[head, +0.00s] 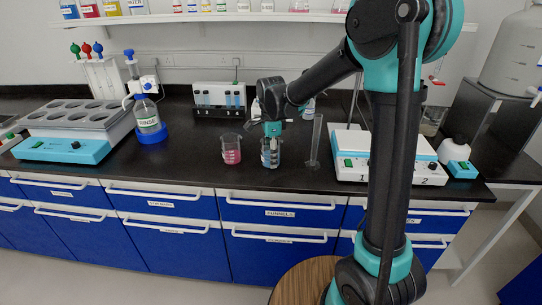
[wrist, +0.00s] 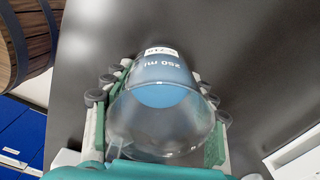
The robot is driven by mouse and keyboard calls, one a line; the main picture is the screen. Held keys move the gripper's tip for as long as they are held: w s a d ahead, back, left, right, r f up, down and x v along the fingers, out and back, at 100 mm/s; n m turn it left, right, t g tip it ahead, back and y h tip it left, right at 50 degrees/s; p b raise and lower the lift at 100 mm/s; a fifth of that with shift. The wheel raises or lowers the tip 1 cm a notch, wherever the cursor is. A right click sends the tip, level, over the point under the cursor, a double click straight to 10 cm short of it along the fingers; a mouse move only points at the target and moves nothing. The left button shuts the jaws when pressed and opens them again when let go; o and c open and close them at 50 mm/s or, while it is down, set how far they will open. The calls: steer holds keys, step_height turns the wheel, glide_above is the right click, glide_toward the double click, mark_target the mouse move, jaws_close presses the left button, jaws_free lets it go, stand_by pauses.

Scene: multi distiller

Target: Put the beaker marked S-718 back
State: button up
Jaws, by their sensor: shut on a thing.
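A clear glass beaker with blue liquid (head: 270,158) is near the front of the dark bench. In the wrist view the beaker (wrist: 160,125) carries a white label that seems to read S-718, and a 250 ml print. My gripper (head: 271,140) comes down over it from above and is shut on its sides, with one finger on each side in the wrist view (wrist: 160,105). The beaker looks upright in the head view. I cannot tell whether its base touches the bench.
A beaker of pink liquid (head: 231,152) stands close on the left. A rack with blue vials (head: 220,98) is behind.

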steer(key=shift+f, duration=0.1)
steer(key=o, duration=1.3)
step_height(320, 180, up, 12)
steer(key=shift+s, duration=0.15)
